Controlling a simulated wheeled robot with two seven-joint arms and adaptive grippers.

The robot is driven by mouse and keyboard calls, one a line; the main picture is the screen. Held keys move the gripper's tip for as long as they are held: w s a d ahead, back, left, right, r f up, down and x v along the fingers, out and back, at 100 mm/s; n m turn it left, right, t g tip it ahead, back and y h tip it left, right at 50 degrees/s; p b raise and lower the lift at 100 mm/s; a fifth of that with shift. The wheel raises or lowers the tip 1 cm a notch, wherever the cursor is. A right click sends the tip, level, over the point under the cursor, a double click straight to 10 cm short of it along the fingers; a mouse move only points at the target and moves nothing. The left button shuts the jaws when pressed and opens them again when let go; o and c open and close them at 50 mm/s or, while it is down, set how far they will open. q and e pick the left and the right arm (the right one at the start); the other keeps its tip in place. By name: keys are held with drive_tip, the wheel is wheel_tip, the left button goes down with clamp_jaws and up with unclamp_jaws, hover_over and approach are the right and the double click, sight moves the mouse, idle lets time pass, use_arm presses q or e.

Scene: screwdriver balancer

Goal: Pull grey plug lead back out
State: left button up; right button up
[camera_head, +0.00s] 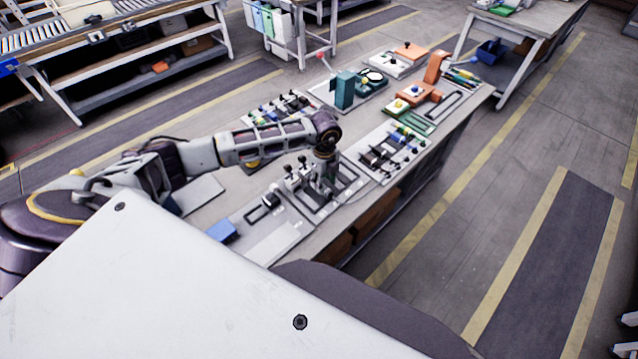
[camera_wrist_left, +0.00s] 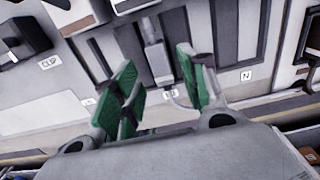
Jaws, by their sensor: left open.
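My left gripper (camera_head: 320,186) reaches down over a grey board (camera_head: 350,193) with dark slots on the near part of the workbench. In the left wrist view the gripper (camera_wrist_left: 156,68) is open, its green-padded fingers apart. A light grey plug-like piece (camera_wrist_left: 154,52) lies in view between the fingers, lined up with a slot; I take it to be the grey plug lead. A pale cable curves below it. I cannot tell whether a finger touches it or how deep it sits. My right gripper is not in view.
The board carries small labels, one reading N (camera_wrist_left: 246,76). A black clip block (camera_wrist_left: 24,40) stands to the left in the wrist view. A blue block (camera_head: 222,231) lies near the bench's front-left. Several fixtures, including a teal block (camera_head: 344,90), fill the farther bench.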

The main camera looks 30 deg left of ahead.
use_arm(q)
drive_tip(key=shift+r+p, duration=1.15)
drive_tip(key=shift+r, duration=0.75)
